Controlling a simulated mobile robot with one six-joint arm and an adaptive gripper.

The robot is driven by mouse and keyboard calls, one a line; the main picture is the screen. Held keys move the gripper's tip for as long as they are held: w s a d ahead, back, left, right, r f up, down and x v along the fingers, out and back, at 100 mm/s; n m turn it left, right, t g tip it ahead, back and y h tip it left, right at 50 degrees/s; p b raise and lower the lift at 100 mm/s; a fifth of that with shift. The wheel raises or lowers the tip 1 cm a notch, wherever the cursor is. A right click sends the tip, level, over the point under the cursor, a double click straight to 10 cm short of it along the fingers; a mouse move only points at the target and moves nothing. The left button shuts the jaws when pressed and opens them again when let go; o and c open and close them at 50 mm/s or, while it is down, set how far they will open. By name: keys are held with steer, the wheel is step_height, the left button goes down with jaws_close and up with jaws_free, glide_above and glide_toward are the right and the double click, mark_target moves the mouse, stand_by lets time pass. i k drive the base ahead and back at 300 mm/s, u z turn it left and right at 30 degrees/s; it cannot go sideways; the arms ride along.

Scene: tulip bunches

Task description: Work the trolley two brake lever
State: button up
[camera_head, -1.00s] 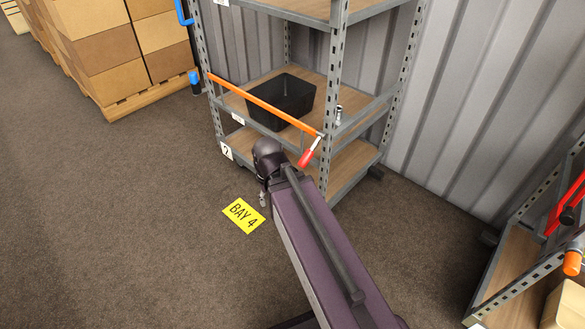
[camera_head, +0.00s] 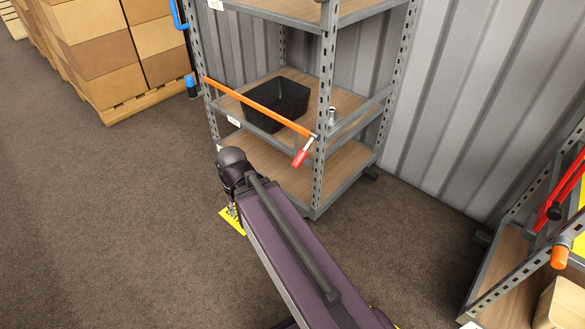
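The trolley (camera_head: 326,110) is a grey slotted-metal rack with wooden shelves against the corrugated wall. Its "2" plate is mostly hidden behind my arm. A lever with a red grip (camera_head: 299,158) hangs at its front right post, by the end of an orange bar (camera_head: 250,103). I cannot tell whether this lever is the brake. My arm reaches up from the bottom, with its dark wrist left of the red grip and apart from it in the picture. A small part of my gripper (camera_head: 234,212) shows below the wrist, over the yellow floor sign; its fingers are unclear.
A black bin (camera_head: 277,102) stands on the middle shelf. Stacked cartons (camera_head: 110,50) on a pallet are at upper left. Another rack (camera_head: 505,270) with red and orange handles stands at lower right. Carpet at left is clear.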

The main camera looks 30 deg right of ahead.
mark_target(301, 156)
steer(key=u, duration=0.1)
steer(key=k, duration=1.05)
steer(key=z, duration=0.45)
steer(key=i, duration=1)
steer(key=z, duration=0.05)
